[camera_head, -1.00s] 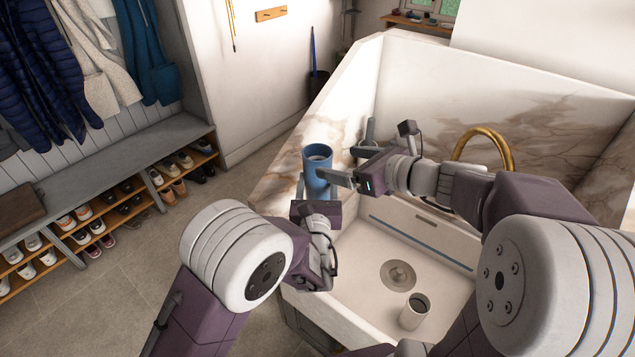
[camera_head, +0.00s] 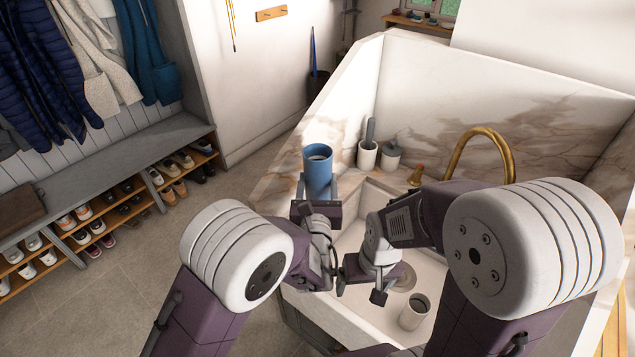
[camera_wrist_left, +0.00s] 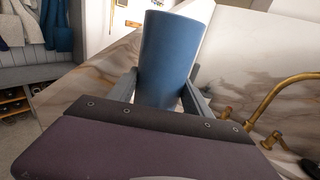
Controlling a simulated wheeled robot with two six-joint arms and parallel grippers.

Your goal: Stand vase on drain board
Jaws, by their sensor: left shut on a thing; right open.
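The blue vase (camera_head: 318,168) is a tall open-topped cylinder, standing upright at the left rim of the sink. My left gripper (camera_head: 317,190) is shut on it, with a finger on either side; the left wrist view shows the vase (camera_wrist_left: 168,55) between the fingers (camera_wrist_left: 160,90). Its base is hidden in the head view, so I cannot tell whether it touches the surface. My right gripper (camera_head: 356,290) is open and empty, low over the sink basin to the right of my left wrist. I cannot pick out the drain board with certainty.
A white cup (camera_head: 414,312) stands in the sink basin. A white holder (camera_head: 367,155) and a lidded pot (camera_head: 391,155) stand on the back left ledge. A brass faucet (camera_head: 483,135) arches over the basin. The marble ledge around the vase has free room.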

